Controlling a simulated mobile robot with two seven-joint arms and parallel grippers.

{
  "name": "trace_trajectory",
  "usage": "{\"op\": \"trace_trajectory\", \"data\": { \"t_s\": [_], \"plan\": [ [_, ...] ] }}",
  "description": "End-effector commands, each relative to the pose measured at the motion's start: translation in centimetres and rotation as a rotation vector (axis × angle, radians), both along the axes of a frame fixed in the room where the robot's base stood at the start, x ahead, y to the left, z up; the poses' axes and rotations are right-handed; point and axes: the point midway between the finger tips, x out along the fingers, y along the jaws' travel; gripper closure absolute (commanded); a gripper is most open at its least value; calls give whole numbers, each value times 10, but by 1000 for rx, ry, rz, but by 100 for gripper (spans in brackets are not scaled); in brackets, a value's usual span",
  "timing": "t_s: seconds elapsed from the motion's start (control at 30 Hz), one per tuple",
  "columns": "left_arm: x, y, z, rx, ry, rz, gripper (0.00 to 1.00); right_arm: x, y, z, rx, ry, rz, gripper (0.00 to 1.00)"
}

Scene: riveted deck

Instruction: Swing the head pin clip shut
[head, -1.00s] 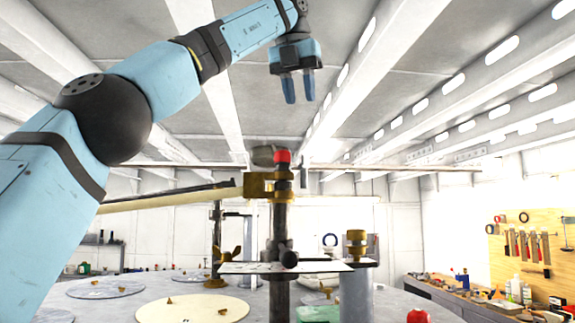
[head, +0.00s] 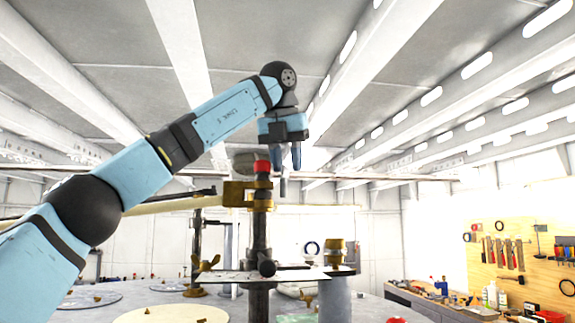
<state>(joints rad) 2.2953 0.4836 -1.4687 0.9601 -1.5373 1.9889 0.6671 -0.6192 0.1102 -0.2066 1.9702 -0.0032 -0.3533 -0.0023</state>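A brass fitting (head: 236,194) sits near the top of a dark upright post (head: 259,232), where the long cream boom (head: 165,206) meets it. A red knob (head: 262,166) tops the post. I cannot tell which part of the fitting is the head pin clip, or how far it is open. A small grey upright piece (head: 283,188) shows right of the post. My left gripper (head: 287,166) points down just right of the red knob. Its two blue fingers are apart, with nothing seen between them. Whether it touches anything is unclear. My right gripper is out of view.
A thin plate (head: 285,275) lies across the post lower down. A grey cylinder with a brass top (head: 335,254) stands to its right. A brass wing nut (head: 206,266) is at left. A tool board (head: 520,260) hangs far right.

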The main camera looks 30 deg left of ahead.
Motion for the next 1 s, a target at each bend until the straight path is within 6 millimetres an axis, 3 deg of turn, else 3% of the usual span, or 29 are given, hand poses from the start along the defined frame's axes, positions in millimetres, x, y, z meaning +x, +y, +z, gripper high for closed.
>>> {"op": "trace_trajectory", "data": {
  "t_s": [0.37,0.4,0.53,1.0],
  "plan": [
    [3,0,-8,-1,1,-1,68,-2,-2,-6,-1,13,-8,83],
    [3,0,-8,-1,1,-1,70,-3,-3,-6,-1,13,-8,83],
    [3,0,-8,-1,1,-1,100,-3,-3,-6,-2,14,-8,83],
    [3,-1,-8,-1,1,-60,100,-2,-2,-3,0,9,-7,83]
  ]
}}
